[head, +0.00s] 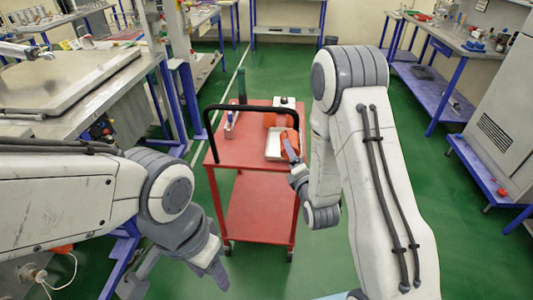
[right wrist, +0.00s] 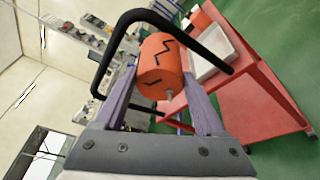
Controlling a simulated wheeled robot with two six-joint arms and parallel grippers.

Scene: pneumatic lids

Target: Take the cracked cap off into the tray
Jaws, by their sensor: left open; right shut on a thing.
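An orange cap with black crack lines (right wrist: 160,66) is between the fingers of my right gripper (right wrist: 165,95) in the right wrist view. In the head view the same cap (head: 290,138) shows at the tip of my right gripper (head: 291,152), over the right side of the red cart. The white tray (head: 273,148) lies on the cart top beside and partly behind the held cap; it also shows in the right wrist view (right wrist: 207,62). My left gripper (head: 219,277) hangs at the lower middle, empty, left of the cart's lower part.
Another orange piece (head: 271,119) is behind the tray, by a white block with a dark spot (head: 287,102). A dark green cylinder (head: 242,85) stands at the back. The cart's black handle (head: 213,133) arches in front.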

